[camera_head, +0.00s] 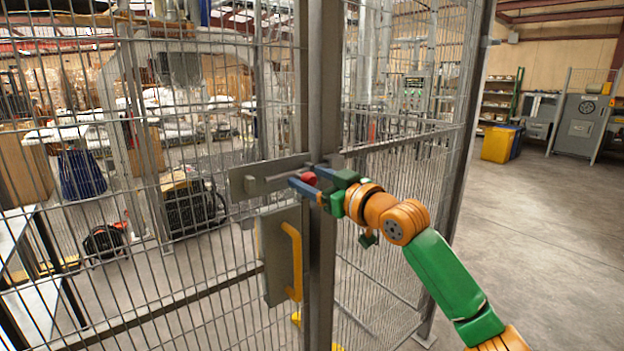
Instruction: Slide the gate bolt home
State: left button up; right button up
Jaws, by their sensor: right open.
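The gate bolt (270,181) is a grey metal bar on a plate, mounted across the wire mesh gate at mid-height, left of the dark upright post (323,80). A red knob (309,178) sits at the bolt's right part, in front of the post. My right gripper (303,186), with blue fingers and a green body, comes in from the right. Its fingers are open and lie around or right beside the red knob; I cannot tell whether they touch it. The fingers hide part of the bolt's right end. My left gripper is not in view.
A yellow handle (292,260) on a grey plate is below the bolt. Wire mesh panels (90,200) stand on both sides of the post. Behind the mesh are machinery and a blue bin (82,175). Open concrete floor (540,230) lies to the right.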

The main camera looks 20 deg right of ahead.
aim_at(316, 181)
jog(key=shift+s, duration=0.15)
jog(key=b+v, duration=0.4)
jog(key=v, duration=0.3)
